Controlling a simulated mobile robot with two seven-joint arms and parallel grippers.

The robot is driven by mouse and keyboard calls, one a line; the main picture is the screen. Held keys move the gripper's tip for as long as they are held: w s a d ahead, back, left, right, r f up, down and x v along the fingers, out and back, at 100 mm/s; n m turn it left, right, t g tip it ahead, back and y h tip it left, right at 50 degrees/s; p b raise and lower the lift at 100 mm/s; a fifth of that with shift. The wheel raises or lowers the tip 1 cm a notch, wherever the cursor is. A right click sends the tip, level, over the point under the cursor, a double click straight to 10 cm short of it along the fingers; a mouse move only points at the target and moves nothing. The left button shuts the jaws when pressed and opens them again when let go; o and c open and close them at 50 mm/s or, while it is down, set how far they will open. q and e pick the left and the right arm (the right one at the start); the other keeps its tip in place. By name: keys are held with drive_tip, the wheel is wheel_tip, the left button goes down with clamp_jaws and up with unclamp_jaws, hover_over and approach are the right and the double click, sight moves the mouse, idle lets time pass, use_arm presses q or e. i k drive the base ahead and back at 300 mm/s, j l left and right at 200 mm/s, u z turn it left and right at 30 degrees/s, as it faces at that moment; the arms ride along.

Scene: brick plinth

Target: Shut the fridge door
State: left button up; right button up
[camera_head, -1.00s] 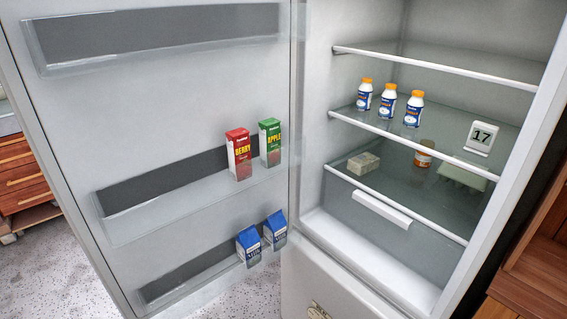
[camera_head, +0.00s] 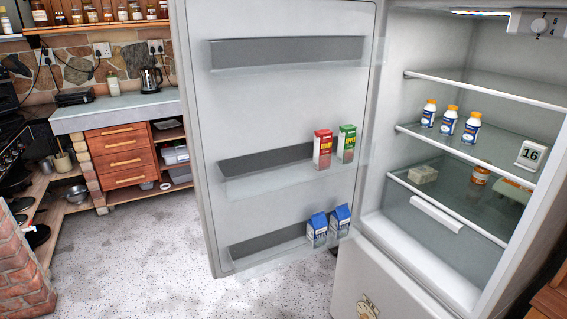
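The fridge door (camera_head: 285,110) stands wide open to the left of the fridge body, its inner side facing me. Its middle shelf holds a red berry carton (camera_head: 322,150) and a green apple carton (camera_head: 346,144). Its lower shelf holds two blue-and-white cartons (camera_head: 317,230). The fridge interior (camera_head: 410,215) is open at the right, with several white bottles with orange caps (camera_head: 448,121) on a shelf. A white block reading 16 (camera_head: 531,155), a pale box (camera_head: 423,174) and an orange-and-white jar (camera_head: 480,175) are also inside. Neither of my grippers shows.
Open speckled floor (camera_head: 150,250) lies left of the door. A counter with wooden drawers (camera_head: 122,155) stands at the back left, with a black kettle (camera_head: 151,79) on it. A brick structure (camera_head: 22,265) is at the lower left. Wooden furniture (camera_head: 550,295) is at the lower right.

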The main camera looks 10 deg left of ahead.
sight(256, 79)
drive_tip(key=k+z, duration=0.25)
drive_tip(key=k+l+z, duration=0.25)
drive_tip(key=k, duration=0.15)
drive_tip(key=j+z, duration=0.15)
drive_tip(key=z, duration=1.35)
drive_tip(key=k+j, duration=0.1)
drive_tip(key=j, duration=0.3)
drive_tip(key=k+j+z, duration=0.15)
drive_tip(key=j, duration=0.3)
drive_tip(key=k+j, duration=0.1)
drive_tip(key=j, duration=0.35)
drive_tip(key=k+j, duration=0.15)
drive_tip(key=j, duration=0.3)
drive_tip(key=k+j, duration=0.1)
drive_tip(key=j, duration=0.35)
drive_tip(key=k+j, duration=0.1)
drive_tip(key=j, duration=0.35)
drive_tip(key=k+j, duration=0.1)
drive_tip(key=j, duration=0.3)
drive_tip(key=k+j, duration=0.15)
drive_tip(key=j, duration=0.3)
drive_tip(key=k+j, duration=0.1)
drive_tip(key=j, duration=0.35)
drive_tip(key=k+j, duration=0.1)
drive_tip(key=j, duration=0.8)
drive_tip(key=i+j, duration=0.1)
drive_tip(key=j, duration=0.35)
